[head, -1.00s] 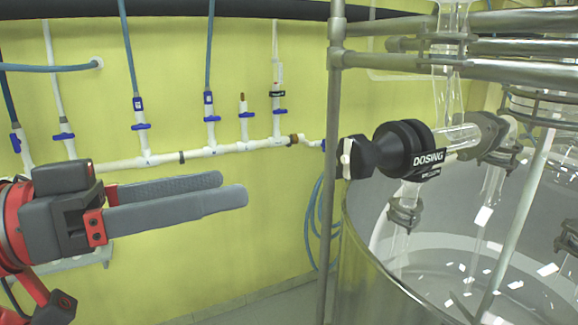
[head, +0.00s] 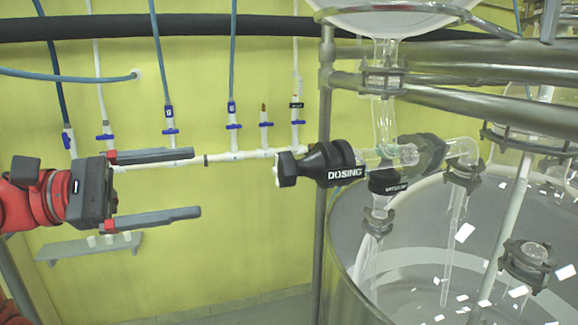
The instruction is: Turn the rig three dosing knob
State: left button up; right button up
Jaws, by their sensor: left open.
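The dosing knob (head: 288,169) is black with a pale front edge and sits at the left end of a black valve body (head: 335,163) labelled DOSING. The valve joins a horizontal glass tube on the reactor rig. My left gripper (head: 180,184) is at the left, its two grey fingers pointing right toward the knob. It is open and empty, with a clear gap between its fingertips and the knob. The fingers lie one above the other, the upper one above the knob's height and the lower one below it. My right gripper is not in view.
A metal post (head: 323,120) stands just behind the knob, and metal rails cross above. A large glass vessel (head: 345,255) fills the lower right. White pipes (head: 190,160) with blue valves run along the yellow wall. A small grey shelf (head: 88,247) is below the gripper.

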aim_at(277, 170)
pick_arm(q)
jog(key=p+x, duration=0.4)
jog(key=x, duration=0.9)
jog(key=shift+d+r, duration=0.15)
jog(key=shift+d, duration=0.15)
jog(key=shift+w+d, duration=0.15)
jog(key=shift+d, duration=0.4)
jog(key=shift+c, duration=0.2)
jog(key=c, duration=1.3)
jog(key=shift+f, duration=0.2)
jog(key=shift+c, duration=0.2)
jog(key=shift+m, duration=0.4)
